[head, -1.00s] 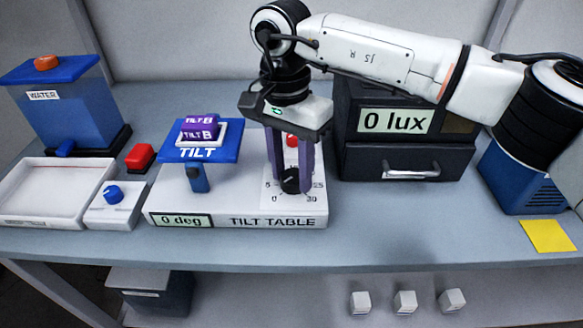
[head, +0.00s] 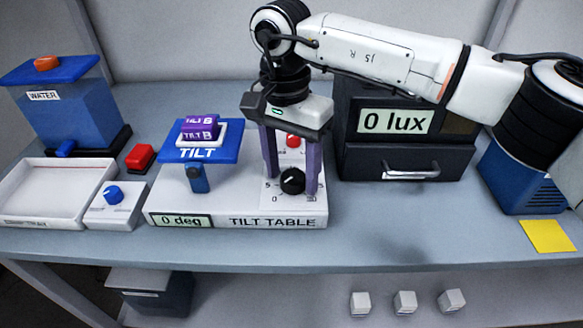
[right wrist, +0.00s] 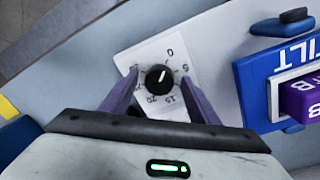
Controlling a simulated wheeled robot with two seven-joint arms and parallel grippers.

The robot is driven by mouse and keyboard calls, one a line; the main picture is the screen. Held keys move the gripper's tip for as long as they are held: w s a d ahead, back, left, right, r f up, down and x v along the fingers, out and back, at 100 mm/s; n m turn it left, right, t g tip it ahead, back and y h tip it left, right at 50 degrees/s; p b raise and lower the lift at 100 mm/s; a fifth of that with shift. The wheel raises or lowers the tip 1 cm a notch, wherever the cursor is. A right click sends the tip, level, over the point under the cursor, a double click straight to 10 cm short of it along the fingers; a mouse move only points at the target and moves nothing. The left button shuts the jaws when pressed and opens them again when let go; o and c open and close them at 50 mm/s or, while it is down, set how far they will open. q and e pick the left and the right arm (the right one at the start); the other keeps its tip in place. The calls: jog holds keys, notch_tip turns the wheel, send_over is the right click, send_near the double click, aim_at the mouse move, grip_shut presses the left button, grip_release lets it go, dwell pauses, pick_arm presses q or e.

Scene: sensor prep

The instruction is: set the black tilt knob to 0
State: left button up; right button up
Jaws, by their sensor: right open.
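The black tilt knob (head: 291,181) sits on the white dial plate at the right end of the tilt table (head: 235,205). The display (head: 181,220) reads 0 deg. In the right wrist view the knob (right wrist: 159,79) has a white pointer mark aimed toward the 0 side of the scale. My right gripper (head: 292,187) is open, pointing down, with one purple finger on each side of the knob and a gap to it. In the right wrist view its fingers (right wrist: 160,93) stand apart around the knob. My left gripper is not in view.
A red button (head: 292,141) is behind the knob. The blue tilt platform (head: 213,154) carries purple blocks. A dark lux box (head: 405,160) stands close on the right. At left are a white tray (head: 55,210), a blue knob (head: 113,194) and a water tank (head: 70,115).

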aim_at(289, 176)
notch_tip(289, 176, up, 10)
jog(key=shift+w+a+r, duration=0.15)
jog(key=shift+a, duration=0.1)
dwell(0.4)
